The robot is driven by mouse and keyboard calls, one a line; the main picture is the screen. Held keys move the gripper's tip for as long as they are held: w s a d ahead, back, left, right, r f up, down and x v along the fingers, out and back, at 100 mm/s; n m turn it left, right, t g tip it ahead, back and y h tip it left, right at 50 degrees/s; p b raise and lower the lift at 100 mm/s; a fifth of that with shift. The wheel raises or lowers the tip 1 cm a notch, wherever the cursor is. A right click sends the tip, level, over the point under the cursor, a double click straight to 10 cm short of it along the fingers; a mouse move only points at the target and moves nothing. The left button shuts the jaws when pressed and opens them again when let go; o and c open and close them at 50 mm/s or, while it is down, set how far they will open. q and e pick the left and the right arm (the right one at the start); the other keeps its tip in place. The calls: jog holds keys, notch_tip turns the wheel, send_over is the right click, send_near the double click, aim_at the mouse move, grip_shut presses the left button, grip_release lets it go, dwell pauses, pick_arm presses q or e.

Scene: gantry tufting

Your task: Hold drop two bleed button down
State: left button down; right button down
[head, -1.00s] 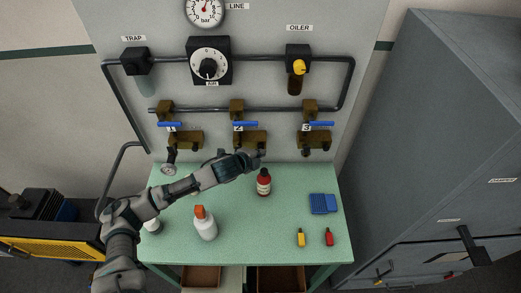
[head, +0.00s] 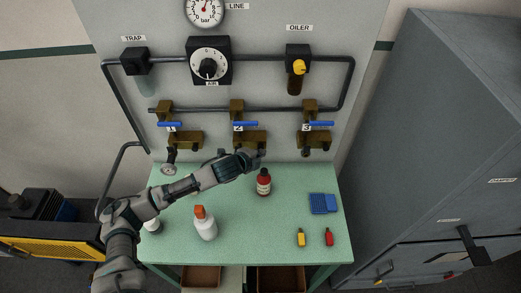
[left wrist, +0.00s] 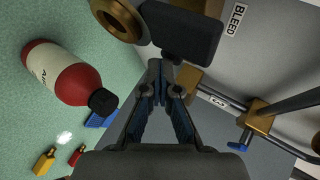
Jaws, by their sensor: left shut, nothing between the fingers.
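The drop labelled 2 has a brass valve body (head: 250,140) and a blue lever (head: 238,124) on the panel. My left gripper (head: 257,158) is just below that valve, in front of the panel; it also shows in the left wrist view (left wrist: 160,75). Its fingers are shut with nothing between them. In the left wrist view, a dark block (left wrist: 182,32) sits beside a BLEED label (left wrist: 237,20) and a brass ring (left wrist: 118,20). The fingertips are close to the block's lower edge; I cannot tell whether they touch it. My right gripper is not in view.
A red bottle (head: 264,182) stands on the green table (head: 270,220) close to my left gripper. Grey cabinets (head: 440,130) stand at right.

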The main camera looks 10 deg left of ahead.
pick_arm(q)
jog(key=shift+s, duration=0.15)
dwell(0.3)
jog(key=shift+s+d+p, duration=0.15)
jog(key=shift+s+p, duration=0.45)
jog(key=shift+s, duration=0.15)
jog(key=s+p, duration=0.1)
jog(key=s, duration=0.1)
jog(key=s+d+p, duration=0.1)
jog(key=s, duration=0.2)
dwell(0.5)
